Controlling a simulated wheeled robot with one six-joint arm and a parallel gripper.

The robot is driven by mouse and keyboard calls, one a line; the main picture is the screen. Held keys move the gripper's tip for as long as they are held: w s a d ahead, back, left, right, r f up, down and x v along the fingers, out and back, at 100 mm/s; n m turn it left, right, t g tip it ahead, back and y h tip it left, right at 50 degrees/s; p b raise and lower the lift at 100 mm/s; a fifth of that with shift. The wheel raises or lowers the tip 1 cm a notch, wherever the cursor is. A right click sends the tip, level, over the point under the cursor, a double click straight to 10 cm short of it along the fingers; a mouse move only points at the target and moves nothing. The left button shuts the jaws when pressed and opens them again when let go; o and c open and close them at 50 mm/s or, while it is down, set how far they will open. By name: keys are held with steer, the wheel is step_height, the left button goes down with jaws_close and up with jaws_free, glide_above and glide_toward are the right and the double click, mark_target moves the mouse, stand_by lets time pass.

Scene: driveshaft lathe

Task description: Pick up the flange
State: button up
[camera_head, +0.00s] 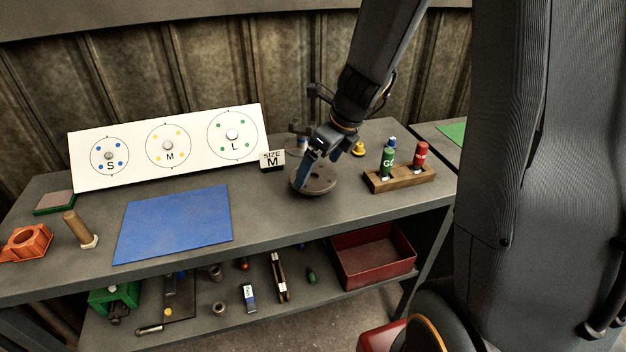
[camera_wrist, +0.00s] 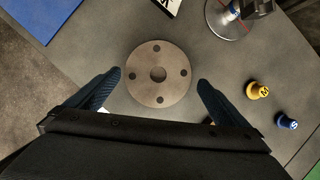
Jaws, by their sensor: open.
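The flange is a round grey-brown metal disc with a centre hole and several bolt holes. It lies flat on the bench top, and in the wrist view the flange (camera_wrist: 158,92) is centred between my fingers. In the head view the flange (camera_head: 316,181) sits right of the size M card and is partly covered by my gripper (camera_head: 305,168). In the wrist view my gripper (camera_wrist: 160,85) is open, with one blue-grey finger on each side of the disc. The fingers look apart from its rim. Their height above the bench is hard to tell.
A size M card (camera_head: 272,160) and a white S/M/L board (camera_head: 200,135) stand behind. A wooden rack (camera_head: 400,180) with a green bottle and a red one stands to the right. A yellow piece (camera_wrist: 257,90) and a blue piece (camera_wrist: 287,121) are nearby. A blue mat (camera_head: 175,222) lies left.

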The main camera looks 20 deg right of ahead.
mark_target(313, 180)
steer(key=x, duration=0.5)
steer(key=shift+s+b, duration=0.2)
steer(key=shift+b, duration=0.15)
steer(key=shift+r, duration=0.1)
steer(key=c, duration=1.6)
